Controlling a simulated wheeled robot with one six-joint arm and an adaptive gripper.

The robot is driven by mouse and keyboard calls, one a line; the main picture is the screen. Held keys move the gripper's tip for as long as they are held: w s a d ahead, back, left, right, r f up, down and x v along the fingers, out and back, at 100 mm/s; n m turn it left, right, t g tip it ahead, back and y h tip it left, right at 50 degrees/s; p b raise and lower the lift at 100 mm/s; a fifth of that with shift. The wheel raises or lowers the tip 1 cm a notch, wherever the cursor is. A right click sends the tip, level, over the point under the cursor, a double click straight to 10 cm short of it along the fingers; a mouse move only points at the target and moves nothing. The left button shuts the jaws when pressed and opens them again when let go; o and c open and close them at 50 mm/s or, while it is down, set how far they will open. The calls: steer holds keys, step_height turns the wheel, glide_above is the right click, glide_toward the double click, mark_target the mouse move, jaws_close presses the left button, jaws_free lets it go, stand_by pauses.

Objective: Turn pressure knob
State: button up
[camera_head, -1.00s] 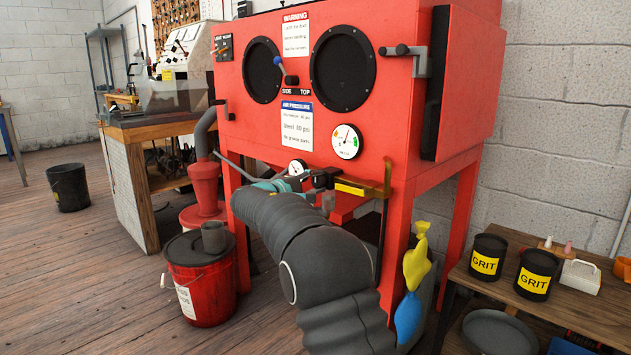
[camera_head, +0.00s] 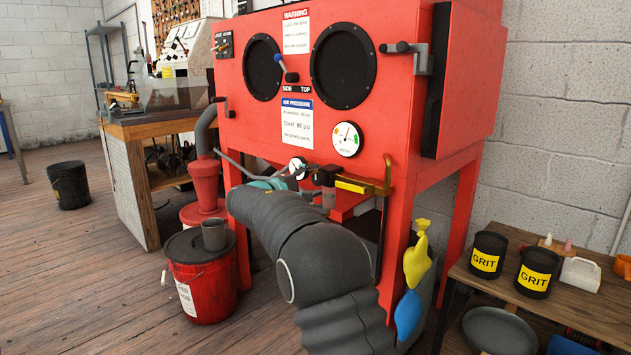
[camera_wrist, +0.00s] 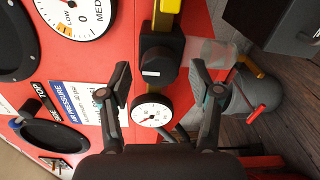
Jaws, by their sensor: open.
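The black pressure knob (camera_wrist: 161,60) sits on the front of the red blasting cabinet, with a small white label on its edge. In the wrist view it stands between the two fingers of my gripper (camera_wrist: 163,84), which are spread apart on either side without visible contact. A small white pressure gauge (camera_wrist: 152,111) lies just below the knob in that view. In the head view the knob (camera_head: 323,177) and the small gauge (camera_head: 298,167) show beyond my arm, which hides most of my gripper.
A yellow bar (camera_head: 352,186) runs right from the knob. A larger gauge (camera_head: 346,139) is above on the red cabinet (camera_head: 400,110).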

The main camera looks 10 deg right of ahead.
steer(key=v, duration=1)
steer(key=shift+s+a, duration=0.2)
steer(key=shift+a, duration=0.15)
step_height(320, 180, down, 11)
steer(key=s+n+g+y, duration=0.1)
steer(key=s+g+y, duration=0.1)
steer(key=y, duration=0.1)
steer(key=s+d+f+g+y, duration=0.25)
steer(key=s+f, duration=0.25)
steer(key=s, duration=0.4)
steer(key=s+d+r+m+y, duration=0.1)
steer(key=s+d+m+y, duration=0.1)
steer(key=s, duration=0.9)
steer(key=s+d+r+m+y, duration=0.1)
steer(key=s+d+m+y, duration=0.2)
steer(key=s, duration=0.9)
steer(key=s+d+r+m+y, duration=0.1)
steer(key=s+m, duration=0.4)
steer(key=s, duration=0.7)
steer(key=shift+d+y+p, duration=0.35)
steer(key=shift+d+y, duration=0.55)
steer(key=shift+y, duration=0.45)
